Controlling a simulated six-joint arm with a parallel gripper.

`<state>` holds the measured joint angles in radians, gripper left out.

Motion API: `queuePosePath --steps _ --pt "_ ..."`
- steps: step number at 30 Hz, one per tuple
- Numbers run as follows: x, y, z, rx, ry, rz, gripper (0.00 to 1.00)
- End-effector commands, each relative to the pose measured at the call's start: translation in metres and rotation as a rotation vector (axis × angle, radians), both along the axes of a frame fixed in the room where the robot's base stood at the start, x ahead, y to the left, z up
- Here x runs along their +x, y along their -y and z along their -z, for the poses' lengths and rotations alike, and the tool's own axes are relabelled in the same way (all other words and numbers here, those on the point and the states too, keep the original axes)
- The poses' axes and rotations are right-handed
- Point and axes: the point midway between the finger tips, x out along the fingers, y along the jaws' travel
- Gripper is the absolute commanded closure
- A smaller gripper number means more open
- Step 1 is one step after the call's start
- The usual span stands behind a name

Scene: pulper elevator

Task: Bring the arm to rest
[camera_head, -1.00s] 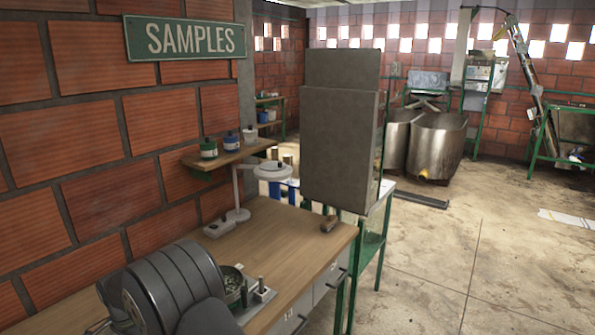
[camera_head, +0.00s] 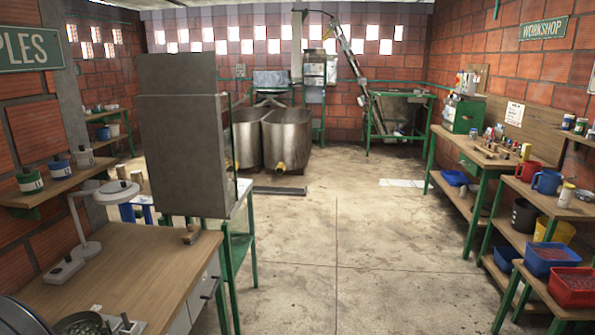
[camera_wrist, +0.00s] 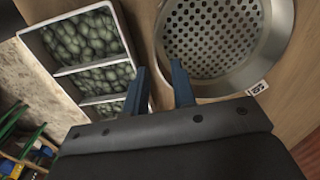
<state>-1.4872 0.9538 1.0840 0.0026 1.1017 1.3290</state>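My gripper (camera_wrist: 160,88) shows in the wrist view with its two dark blue fingers apart and nothing visible between them. Its fingertips appear over or near a wooden surface, between a white divided tray (camera_wrist: 66,70) and a round perforated metal pan (camera_wrist: 218,72). The tray's compartments hold grey-green beans. How high the fingers are above the surface I cannot tell. The gripper does not show in the head view.
A wooden bench (camera_head: 150,262) with a white lamp (camera_head: 90,248) is at the left. Steel tanks (camera_head: 288,140) stand behind. Loaded shelves (camera_head: 520,195) line the right. The middle floor (camera_head: 340,240) is clear.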

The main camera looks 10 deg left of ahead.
Motion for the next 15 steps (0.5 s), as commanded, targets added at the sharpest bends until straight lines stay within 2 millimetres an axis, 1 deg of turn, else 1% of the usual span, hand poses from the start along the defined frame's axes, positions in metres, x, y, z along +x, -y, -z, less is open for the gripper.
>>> queuePosePath --steps 5,15 --pt "0.000 0.001 0.030 -0.004 0.000 0.000 0.76" --pt "0.000 -0.001 -0.040 0.004 0.000 0.000 0.76"
